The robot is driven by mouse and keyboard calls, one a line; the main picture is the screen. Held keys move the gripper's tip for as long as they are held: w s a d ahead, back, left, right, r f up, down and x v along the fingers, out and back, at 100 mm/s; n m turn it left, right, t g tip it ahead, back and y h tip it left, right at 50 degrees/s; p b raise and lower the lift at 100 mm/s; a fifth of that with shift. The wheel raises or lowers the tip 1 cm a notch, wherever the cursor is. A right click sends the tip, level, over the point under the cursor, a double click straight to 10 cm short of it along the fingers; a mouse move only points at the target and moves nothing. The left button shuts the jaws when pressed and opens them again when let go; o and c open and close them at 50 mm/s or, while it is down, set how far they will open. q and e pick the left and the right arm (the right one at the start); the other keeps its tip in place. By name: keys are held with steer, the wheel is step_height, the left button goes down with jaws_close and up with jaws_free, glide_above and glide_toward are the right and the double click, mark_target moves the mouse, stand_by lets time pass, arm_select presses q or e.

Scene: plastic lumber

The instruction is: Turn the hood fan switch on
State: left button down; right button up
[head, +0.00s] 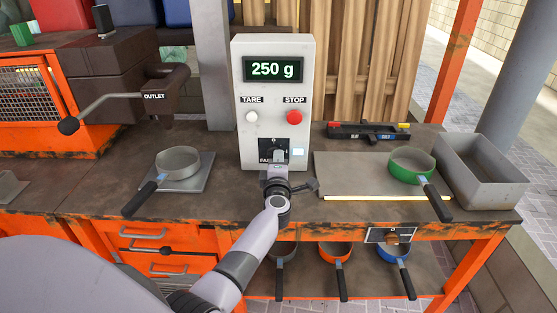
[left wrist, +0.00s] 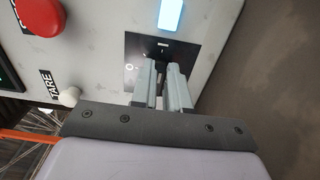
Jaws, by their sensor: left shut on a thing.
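The fan switch sits on a black plate (head: 296,148) marked "FAN", low on the front of a white control box (head: 242,150). My left gripper (head: 279,158) reaches the plate and covers much of it. In the left wrist view the two grey fingers (left wrist: 163,88) are close together over the black plate (left wrist: 137,46), shut on the switch's knob, which is mostly hidden between them. A "0" mark shows beside the fingers. A pale square light (head: 298,152) beside the plate glows; it also shows in the left wrist view (left wrist: 171,14). My right gripper is not in view.
Above the switch are a white TARE button (head: 252,116), a red STOP button (head: 294,116) and a "250 g" display (head: 271,69). A pan (head: 178,162) stands left on the bench, a green pan (head: 411,165) right. A grey bin (head: 483,170) is at the far right.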

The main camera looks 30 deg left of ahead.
arm_select(q)
steer(key=shift+f, duration=0.1)
stand_by(0.3)
steer(key=c, duration=1.1)
jaws_free()
steer(key=shift+s+d, duration=0.1)
